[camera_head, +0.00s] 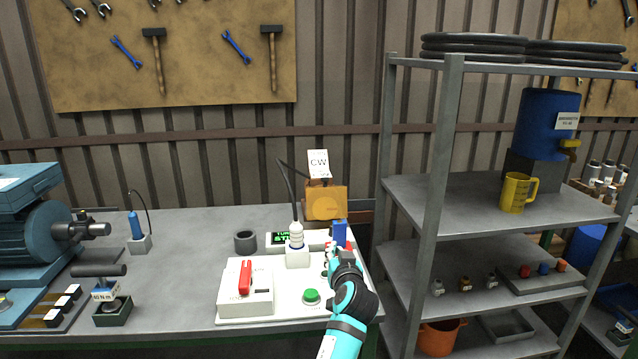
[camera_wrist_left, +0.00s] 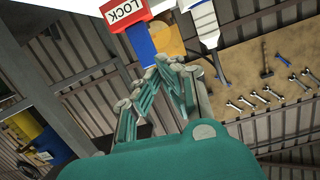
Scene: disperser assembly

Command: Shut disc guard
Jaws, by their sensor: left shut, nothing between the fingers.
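My left gripper (camera_head: 335,253) is shut and empty at the right end of the white control unit (camera_head: 284,309), close to a small blue block (camera_head: 339,232). In the left wrist view, the shut fingers (camera_wrist_left: 172,66) sit just short of the blue block (camera_wrist_left: 140,42), which hangs off a red and white part marked LOCK (camera_wrist_left: 122,12). I cannot tell whether they touch. An orange-yellow housing (camera_head: 326,203) with a CW card stands behind. I cannot tell for certain which part is the disc guard. My right gripper is out of view.
The control unit carries a red lever (camera_head: 245,277) and a green button (camera_head: 311,296). A white probe (camera_head: 296,235) with a cable stands beside the gripper. A grey shelf (camera_head: 455,205) rises close on the right. The bench (camera_head: 185,250) is partly clear on the left.

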